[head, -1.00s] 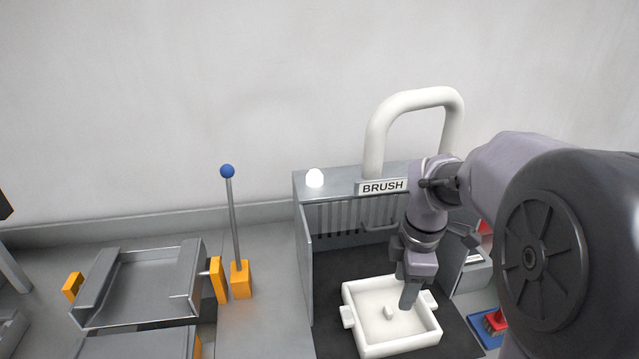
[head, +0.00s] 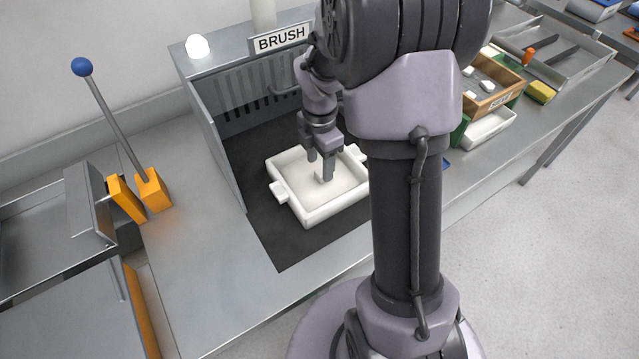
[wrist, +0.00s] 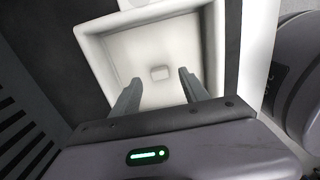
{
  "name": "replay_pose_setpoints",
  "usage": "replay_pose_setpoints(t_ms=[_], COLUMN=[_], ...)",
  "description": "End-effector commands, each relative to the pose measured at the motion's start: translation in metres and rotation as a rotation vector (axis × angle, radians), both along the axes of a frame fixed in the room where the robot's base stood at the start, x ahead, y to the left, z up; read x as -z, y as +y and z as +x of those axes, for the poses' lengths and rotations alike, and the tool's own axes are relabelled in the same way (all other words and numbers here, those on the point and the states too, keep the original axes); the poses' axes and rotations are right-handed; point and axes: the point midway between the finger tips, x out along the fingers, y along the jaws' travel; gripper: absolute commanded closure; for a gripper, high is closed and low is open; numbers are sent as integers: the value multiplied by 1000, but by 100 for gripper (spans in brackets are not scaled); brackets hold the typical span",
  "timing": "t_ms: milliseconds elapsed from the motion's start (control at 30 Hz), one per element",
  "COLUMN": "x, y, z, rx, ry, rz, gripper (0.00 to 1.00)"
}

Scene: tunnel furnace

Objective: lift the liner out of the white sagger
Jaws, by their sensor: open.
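The white sagger (head: 335,207) is a square, shallow tray with a lug on either side, sitting on a dark mat in the brush booth. It also shows in the wrist view (wrist: 92,50). The liner (wrist: 150,50) appears to be the pale panel on its floor, with a small block-shaped knob (wrist: 160,73) in the middle. My gripper (head: 319,168) points down inside the sagger's outline, open. In the wrist view its fingers (wrist: 159,78) stand apart on either side of the knob. I cannot tell how far the fingertips are above the liner.
The booth's grey side wall (head: 220,140) stands left of the sagger, its slotted back (head: 245,100) behind. A lever with a blue ball (head: 82,67) rises further left. A wooden box (head: 492,85) and yellow block (head: 541,92) are at right. Bare bench (head: 205,265) lies front left.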

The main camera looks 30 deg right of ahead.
Motion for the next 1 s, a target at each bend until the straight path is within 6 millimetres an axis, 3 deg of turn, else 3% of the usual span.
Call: replay_pose_setpoints(t_ms=[33,100,300,567,867,1000], x=[18,28,26,26,23,-11], y=[1,1,1,1,1,1], z=[-2,-1,-1,-1,-1,0], rx=[-1,0,0,0,0,1], ry=[2,2,0,0,0,-2], rz=[0,1,0,0,0,-1], gripper=[47,47,47,98,100,100])
